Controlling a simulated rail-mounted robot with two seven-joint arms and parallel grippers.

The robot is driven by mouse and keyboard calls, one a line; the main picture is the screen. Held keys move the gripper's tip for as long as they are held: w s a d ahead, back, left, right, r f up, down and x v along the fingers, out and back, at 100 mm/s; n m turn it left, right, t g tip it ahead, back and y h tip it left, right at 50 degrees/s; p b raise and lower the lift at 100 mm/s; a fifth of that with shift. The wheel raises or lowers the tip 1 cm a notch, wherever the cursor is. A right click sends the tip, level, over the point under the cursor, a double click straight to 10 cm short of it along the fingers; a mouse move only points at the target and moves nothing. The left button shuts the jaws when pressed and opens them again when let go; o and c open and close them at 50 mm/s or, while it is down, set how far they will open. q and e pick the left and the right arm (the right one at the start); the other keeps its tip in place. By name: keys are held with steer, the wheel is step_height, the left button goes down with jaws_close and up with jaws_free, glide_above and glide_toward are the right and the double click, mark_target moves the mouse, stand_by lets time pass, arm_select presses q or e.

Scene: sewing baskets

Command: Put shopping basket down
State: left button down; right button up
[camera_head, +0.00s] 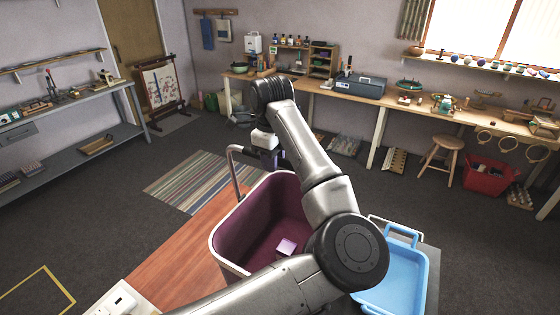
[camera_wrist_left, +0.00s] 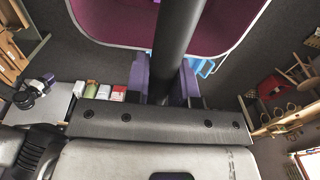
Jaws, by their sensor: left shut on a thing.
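The shopping basket (camera_head: 228,237) is purple inside with a pale rim. It shows in the middle of the head view, partly hidden by my arm. A small pink-lilac block (camera_head: 287,246) lies in it. My left gripper (camera_head: 266,150) is at the far side of the basket, shut on its grey handle (camera_head: 235,170). In the left wrist view, the purple fingers (camera_wrist_left: 165,82) close around the dark handle bar (camera_wrist_left: 181,35), with the basket's purple interior (camera_wrist_left: 115,18) beyond. I cannot tell whether the basket's underside touches anything. My right gripper is not in view.
A reddish wooden surface (camera_head: 180,250) lies to the left of the basket. A blue tray-like basket (camera_head: 402,275) is close on the right. A striped rug (camera_head: 196,182) lies on the floor behind. A long workbench (camera_head: 400,104), a stool (camera_head: 446,150) and a red bin (camera_head: 488,177) stand farther off.

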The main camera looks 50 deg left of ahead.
mark_target(243, 151)
arm_select(q)
steer(key=s+a+f+p, duration=0.3)
steer(key=s+a+f, duration=0.1)
steer(key=a+f, duration=0.3)
steer(key=shift+f+p, duration=0.35)
steer(key=shift+f, duration=0.4)
steer(key=shift+w, duration=0.1)
steer(key=c, duration=1)
jaws_free()
steer(key=shift+o, duration=0.2)
step_height(243, 151, up, 10)
steer(key=shift+r+b, duration=0.25)
steer(key=shift+b, duration=0.95)
steer(key=shift+r, duration=0.7)
steer(key=shift+d, duration=0.1)
